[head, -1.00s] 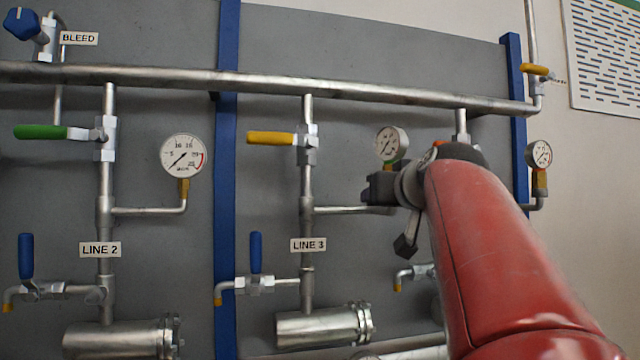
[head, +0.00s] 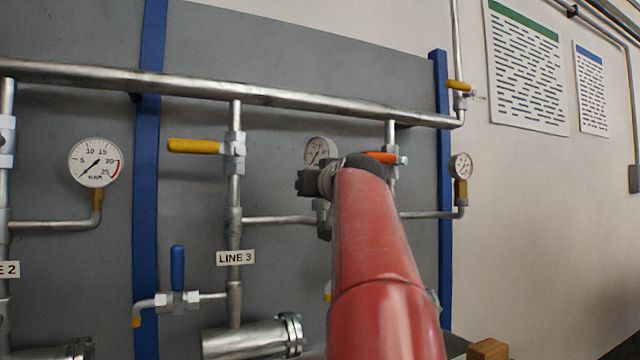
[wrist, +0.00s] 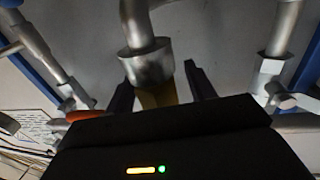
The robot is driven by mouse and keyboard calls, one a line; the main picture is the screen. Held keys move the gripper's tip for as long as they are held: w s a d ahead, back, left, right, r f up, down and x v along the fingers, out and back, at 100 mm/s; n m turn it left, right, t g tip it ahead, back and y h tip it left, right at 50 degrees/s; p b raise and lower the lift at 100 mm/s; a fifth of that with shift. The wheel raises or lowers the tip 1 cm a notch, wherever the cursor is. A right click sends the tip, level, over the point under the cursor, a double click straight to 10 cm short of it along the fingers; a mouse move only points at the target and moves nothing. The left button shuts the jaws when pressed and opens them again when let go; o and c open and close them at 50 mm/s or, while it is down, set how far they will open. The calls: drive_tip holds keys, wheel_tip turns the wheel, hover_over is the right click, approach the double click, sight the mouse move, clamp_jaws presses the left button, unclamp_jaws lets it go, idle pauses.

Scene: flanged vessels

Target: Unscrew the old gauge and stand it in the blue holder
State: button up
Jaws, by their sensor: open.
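Three round white dial gauges show in the head view. One is at the left (head: 95,162), one is near line 3 (head: 320,152) behind my gripper, and one is at the far right (head: 460,166). I cannot tell by looks which is old. My gripper (wrist: 158,80) is at the gauge near line 3, whose lower part and stem are hidden in the head view. In the wrist view its two dark fingers stand apart, one on each side of a brass fitting (wrist: 156,96) below a grey metal pipe end (wrist: 147,62). Contact cannot be told. No blue holder is visible.
A long header pipe (head: 270,98) crosses above. A yellow-handled valve (head: 195,146), an orange-handled valve (head: 382,157) and a blue-handled valve (head: 177,268) stand near the arm. A blue upright (head: 150,200) is left. A wooden block (head: 487,349) shows at lower right.

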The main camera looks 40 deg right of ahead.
drive_tip(key=shift+c, duration=0.3)
clamp_jaws()
drive_tip(key=shift+n+t+y, duration=0.4)
drive_tip(key=shift+n+y, duration=0.3)
drive_tip(key=shift+y, duration=0.4)
drive_tip(key=n+y, duration=0.1)
drive_tip(key=y, duration=0.1)
drive_tip(key=n+y, duration=0.1)
drive_tip(key=y, duration=0.1)
drive_tip(key=n+y, duration=0.1)
drive_tip(key=shift+a+n+t+y, duration=0.25)
drive_tip(key=shift+n+t+y, duration=0.05)
drive_tip(key=shift+n+y, duration=0.1)
drive_tip(key=n+y, duration=0.1)
drive_tip(key=y, duration=0.1)
drive_tip(key=a+n+g+y, duration=0.1)
drive_tip(key=n+y, duration=0.1)
drive_tip(key=y, duration=0.1)
drive_tip(key=shift+a, duration=0.1)
drive_tip(key=shift+o, duration=0.2)
unclamp_jaws()
drive_tip(key=b+v, duration=0.1)
drive_tip(key=v, duration=0.7)
